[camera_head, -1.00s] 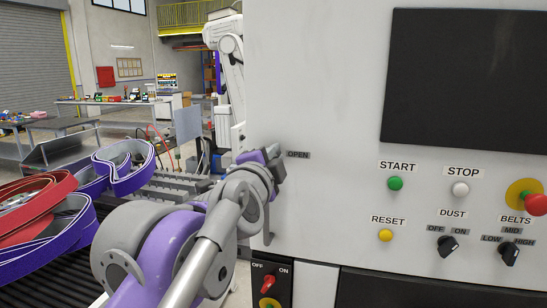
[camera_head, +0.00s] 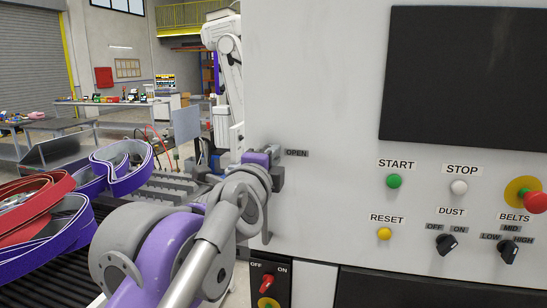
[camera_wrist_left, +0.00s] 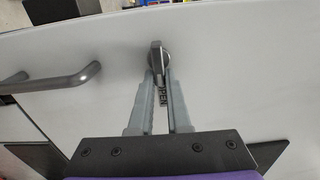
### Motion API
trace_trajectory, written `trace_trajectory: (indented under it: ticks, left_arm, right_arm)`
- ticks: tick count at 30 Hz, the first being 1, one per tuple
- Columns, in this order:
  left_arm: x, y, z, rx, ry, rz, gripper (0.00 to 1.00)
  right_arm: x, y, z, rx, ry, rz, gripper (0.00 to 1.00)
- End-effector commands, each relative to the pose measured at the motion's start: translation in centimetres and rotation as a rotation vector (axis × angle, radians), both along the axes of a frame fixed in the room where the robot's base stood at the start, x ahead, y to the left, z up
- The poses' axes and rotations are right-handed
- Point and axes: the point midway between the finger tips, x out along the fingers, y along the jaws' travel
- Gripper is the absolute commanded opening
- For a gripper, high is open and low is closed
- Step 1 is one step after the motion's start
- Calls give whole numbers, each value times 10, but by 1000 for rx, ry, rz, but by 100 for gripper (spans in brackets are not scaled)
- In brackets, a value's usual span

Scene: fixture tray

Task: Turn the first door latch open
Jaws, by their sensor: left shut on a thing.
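The first door latch, a small dark grey turn knob, shows at the upper middle of the left wrist view (camera_wrist_left: 157,56), on a pale machine panel. My left gripper (camera_wrist_left: 160,75) has its two grey fingers on either side of the knob, shut on it. In the head view my left gripper (camera_head: 276,167) is at the left edge of the white cabinet, just left of and below the OPEN label (camera_head: 297,153). The latch is largely hidden there by the gripper. My right gripper is out of view.
A dark bar handle (camera_wrist_left: 55,80) is left of the latch in the wrist view. The cabinet front (camera_head: 330,90) carries a dark screen (camera_head: 465,75), buttons and knobs on the right. Purple and red belts (camera_head: 40,215) lie at the left.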

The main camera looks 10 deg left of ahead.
Motion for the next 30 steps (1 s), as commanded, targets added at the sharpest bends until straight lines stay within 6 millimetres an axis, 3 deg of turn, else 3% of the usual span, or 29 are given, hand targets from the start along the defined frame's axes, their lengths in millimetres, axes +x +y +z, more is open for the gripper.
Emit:
trace_trajectory:
  ticks: [3,4,9,20,30]
  left_arm:
    - [0,0,0,1,0,0,0]
    - [0,0,0,1,0,0,17]
    - [0,0,0,0,0,0,46]
    - [-5,0,0,-1,0,0,46]
    - [-66,2,-1,-2,0,-1,46]
  right_arm:
    - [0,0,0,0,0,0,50]
    - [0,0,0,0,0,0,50]
    - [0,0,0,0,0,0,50]
    - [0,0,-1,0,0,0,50]
    - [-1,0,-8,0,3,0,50]
